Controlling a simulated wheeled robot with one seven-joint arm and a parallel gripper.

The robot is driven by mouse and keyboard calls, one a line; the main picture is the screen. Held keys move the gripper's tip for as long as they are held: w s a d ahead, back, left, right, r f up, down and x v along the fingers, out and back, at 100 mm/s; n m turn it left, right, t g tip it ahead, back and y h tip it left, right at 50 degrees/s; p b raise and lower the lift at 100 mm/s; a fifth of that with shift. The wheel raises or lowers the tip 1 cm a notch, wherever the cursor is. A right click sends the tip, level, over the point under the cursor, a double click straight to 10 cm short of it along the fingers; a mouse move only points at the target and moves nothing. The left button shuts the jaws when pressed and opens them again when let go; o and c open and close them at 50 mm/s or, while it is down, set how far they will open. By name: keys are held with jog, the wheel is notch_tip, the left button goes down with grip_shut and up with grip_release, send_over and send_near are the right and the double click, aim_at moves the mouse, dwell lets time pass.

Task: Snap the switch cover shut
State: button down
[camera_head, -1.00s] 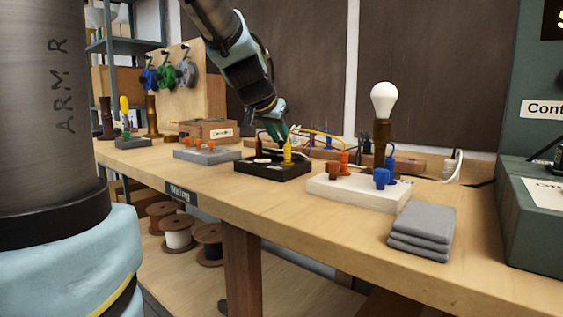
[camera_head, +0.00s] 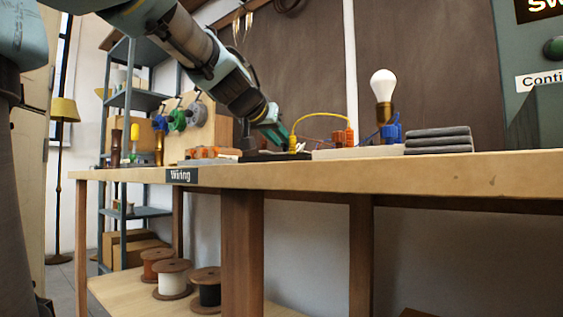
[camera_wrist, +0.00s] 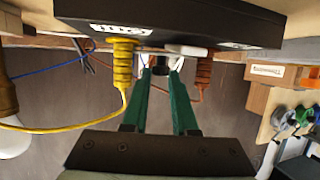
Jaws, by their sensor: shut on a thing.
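The black switch box (camera_head: 262,156) lies low on the bench, seen nearly edge-on in the head view. In the wrist view the box (camera_wrist: 185,20) fills the top, with a yellow plug (camera_wrist: 123,65), an orange-brown plug (camera_wrist: 203,70) and a small white part (camera_wrist: 187,50) along its edge. My gripper (camera_head: 281,143) reaches down to the box. In the wrist view its green fingers (camera_wrist: 160,73) are closed on a small dark piece (camera_wrist: 160,62) between the two plugs. I cannot tell whether this piece is the cover, or how far the cover is closed.
A white block with a bulb (camera_head: 383,84) and blue plug (camera_head: 392,132) stands to the right, beside folded grey cloths (camera_head: 438,139). A grey block with orange parts (camera_head: 213,153) is left. Yellow (camera_wrist: 62,129) and blue wires run near the gripper. The bench front (camera_head: 400,176) is clear.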

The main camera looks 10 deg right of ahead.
jog(key=shift+s+a+f+t+h+b, duration=0.1)
jog(key=shift+f+t+h+b, duration=0.25)
jog(key=shift+b, duration=1.45)
jog(key=shift+r, duration=0.1)
jog(key=c, duration=0.7)
grip_release()
jog(key=r+p, duration=0.1)
jog(key=p, duration=0.3)
jog(key=shift+r+p, duration=0.1)
jog(key=shift+p, duration=0.3)
jog(key=shift+r+g+p, duration=0.1)
jog(key=shift+g+p, duration=0.35)
jog(key=shift+p, duration=0.8)
jog(key=y+p, duration=0.1)
jog(key=p, duration=0.4)
jog(key=w+d+g+y+p, duration=0.1)
jog(key=p, duration=0.3)
jog(key=shift+r+g+p, duration=0.3)
jog(key=shift+r+p, duration=0.05)
jog(key=shift+r, duration=0.05)
jog(key=g+y+p, duration=0.1)
jog(key=p, duration=0.7)
jog(key=w+d+r+g+y+p, duration=0.1)
jog(key=p, duration=0.8)
jog(key=m+g+y+p, duration=0.1)
jog(key=p, duration=0.7)
jog(key=shift+w+d+r+g+p, duration=0.15)
jog(key=shift+w+d+g+p, duration=0.1)
jog(key=shift+d+g+p, duration=0.1)
